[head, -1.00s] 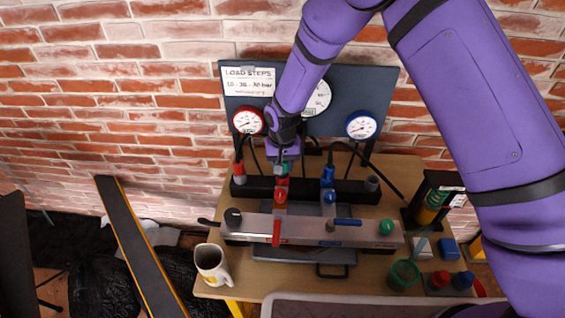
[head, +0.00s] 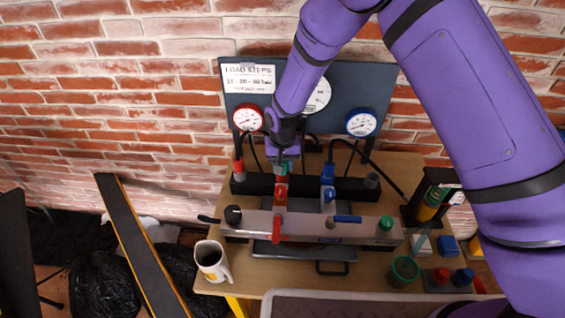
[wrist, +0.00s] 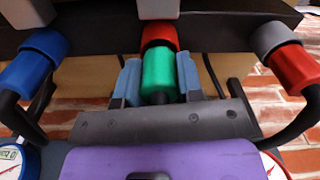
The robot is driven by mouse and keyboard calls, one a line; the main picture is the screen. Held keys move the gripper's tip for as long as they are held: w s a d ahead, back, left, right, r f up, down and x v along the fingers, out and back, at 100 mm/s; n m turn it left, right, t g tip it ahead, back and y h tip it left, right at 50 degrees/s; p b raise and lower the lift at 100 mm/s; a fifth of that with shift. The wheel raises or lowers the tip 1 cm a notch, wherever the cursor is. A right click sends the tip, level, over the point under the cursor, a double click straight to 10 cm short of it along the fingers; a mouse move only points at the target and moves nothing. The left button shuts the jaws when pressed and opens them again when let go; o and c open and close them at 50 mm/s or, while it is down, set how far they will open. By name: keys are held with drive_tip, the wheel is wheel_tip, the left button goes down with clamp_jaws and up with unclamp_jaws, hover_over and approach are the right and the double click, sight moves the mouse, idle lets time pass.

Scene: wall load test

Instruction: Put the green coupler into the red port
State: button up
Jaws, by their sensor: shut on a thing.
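My gripper (wrist: 158,76) is shut on the green coupler (wrist: 158,73), with one blue-grey finger on each side. The coupler's far end meets the red port (wrist: 158,35) and lines up with it in the wrist view. I cannot tell how deep it sits in the port. A dark hose leaves the coupler's near end. In the head view my gripper (head: 283,160) is at the dark bar, just behind the red port (head: 281,188); the coupler is mostly hidden there.
A blue coupler (wrist: 35,62) and a red coupler with a grey collar (wrist: 287,55) flank my gripper, with hoses. The gauge board (head: 345,80) stands behind. A grey beam (head: 310,228) with knobs lies in front. A mug (head: 212,262) stands at the front left.

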drive_tip(key=shift+f, duration=0.25)
idle(0.6)
drive_tip(key=o, duration=1.5)
drive_tip(key=shift+r, duration=0.1)
drive_tip(key=shift+r, duration=3.95)
